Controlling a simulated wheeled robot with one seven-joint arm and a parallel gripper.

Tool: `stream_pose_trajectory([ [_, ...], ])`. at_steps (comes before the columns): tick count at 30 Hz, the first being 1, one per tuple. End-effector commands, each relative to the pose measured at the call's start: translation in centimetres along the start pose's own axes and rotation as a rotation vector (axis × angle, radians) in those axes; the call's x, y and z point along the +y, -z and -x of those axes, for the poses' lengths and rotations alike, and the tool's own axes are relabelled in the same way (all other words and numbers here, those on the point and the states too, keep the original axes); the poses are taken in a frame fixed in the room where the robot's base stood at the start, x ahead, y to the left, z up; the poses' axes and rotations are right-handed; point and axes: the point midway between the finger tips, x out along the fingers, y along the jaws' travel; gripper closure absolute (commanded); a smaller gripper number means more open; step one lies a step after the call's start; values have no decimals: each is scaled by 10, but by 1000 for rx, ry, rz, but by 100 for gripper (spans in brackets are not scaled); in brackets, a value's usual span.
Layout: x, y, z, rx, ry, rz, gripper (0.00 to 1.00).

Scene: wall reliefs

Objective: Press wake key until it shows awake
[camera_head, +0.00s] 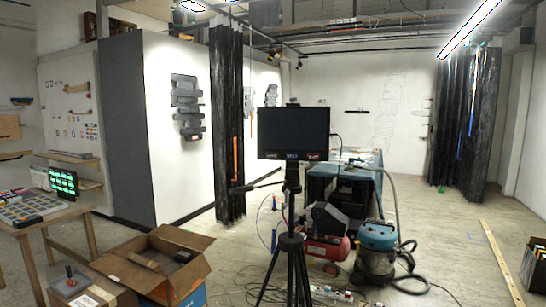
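No key marked wake can be made out at this distance. A panel of many small grey and coloured keys or tiles (38,207) lies on the wooden table at the far left. A small screen with rows of lit green marks (63,183) stands at the back of that table; its marks are too small to read. A dark, blank monitor (293,133) stands on a black tripod in the middle. My gripper is not in view.
An open cardboard box (155,262) lies on the floor before the table (88,212). A teal vacuum (377,250), a red compressor (325,247) and loose cables crowd the floor around the tripod (290,245). Open floor lies at the right, crossed by a yellowish strip (500,262).

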Motion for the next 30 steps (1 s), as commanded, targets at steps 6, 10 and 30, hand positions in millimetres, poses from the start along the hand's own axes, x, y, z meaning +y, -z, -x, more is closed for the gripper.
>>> stream_pose_trajectory([
  [6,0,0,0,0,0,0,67],
  [10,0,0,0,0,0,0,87],
  [30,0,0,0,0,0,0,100],
])
